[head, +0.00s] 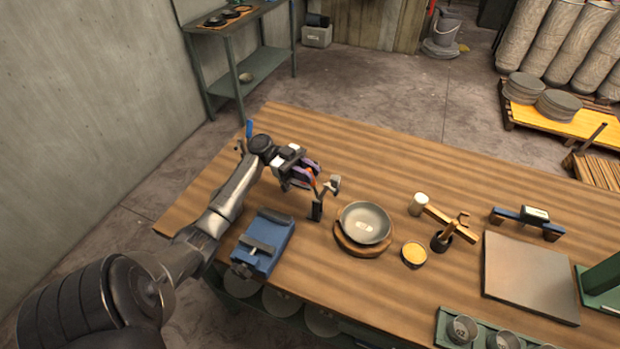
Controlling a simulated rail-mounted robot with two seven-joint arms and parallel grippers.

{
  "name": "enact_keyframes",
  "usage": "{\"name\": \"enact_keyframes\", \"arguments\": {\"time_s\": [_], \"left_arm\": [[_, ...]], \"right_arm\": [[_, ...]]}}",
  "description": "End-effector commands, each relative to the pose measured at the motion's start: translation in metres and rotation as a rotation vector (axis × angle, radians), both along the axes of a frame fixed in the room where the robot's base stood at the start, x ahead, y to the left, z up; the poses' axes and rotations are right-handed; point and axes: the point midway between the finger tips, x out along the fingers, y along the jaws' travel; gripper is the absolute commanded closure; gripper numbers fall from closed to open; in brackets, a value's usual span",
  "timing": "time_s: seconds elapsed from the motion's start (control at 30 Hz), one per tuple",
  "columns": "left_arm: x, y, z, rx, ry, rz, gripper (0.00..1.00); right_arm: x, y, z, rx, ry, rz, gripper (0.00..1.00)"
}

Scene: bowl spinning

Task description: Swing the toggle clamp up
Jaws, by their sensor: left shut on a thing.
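The toggle clamp (317,209) stands on the wooden bench just left of the bowl, with a dark upright body and a grey arm reaching toward the upper right. A small red-orange part shows at its top, next to my gripper. My left gripper (309,178) comes in from the left and is shut on the clamp's handle; the fingers hide most of the handle. A grey metal bowl (365,222) with a pale label sits on a round wooden disc (350,247), right of the clamp. My right gripper is not in view.
A blue block-like fixture (262,243) sits below my left forearm. A white-headed mallet (436,213), a yellow-topped tin (413,254), a blue-ended tool (527,222) and a grey plate (528,277) lie to the right. Cups stand at the front edge. The back of the bench (400,150) is clear.

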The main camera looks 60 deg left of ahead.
Motion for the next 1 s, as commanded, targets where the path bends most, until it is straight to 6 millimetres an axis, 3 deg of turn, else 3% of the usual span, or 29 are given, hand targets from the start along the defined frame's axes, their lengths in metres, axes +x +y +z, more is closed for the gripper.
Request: {"name": "enact_keyframes", "arguments": {"time_s": [0.57, 0.6, 0.83, 1.0], "left_arm": [[-0.0005, 0.0005, 0.001, -0.022, -0.019, -0.001, 1.0], [-0.0005, 0.0005, 0.001, -0.022, -0.019, -0.001, 0.77], [-0.0004, 0.0006, 0.0002, -0.022, -0.018, 0.0, 0.55], [-0.0004, 0.0006, -0.0002, -0.021, -0.017, 0.0, 0.54]], "right_arm": [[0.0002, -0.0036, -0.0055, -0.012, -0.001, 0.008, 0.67], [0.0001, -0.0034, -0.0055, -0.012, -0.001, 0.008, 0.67], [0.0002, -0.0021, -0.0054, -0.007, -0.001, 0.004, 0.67], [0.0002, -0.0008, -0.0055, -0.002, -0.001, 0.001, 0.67]]}}
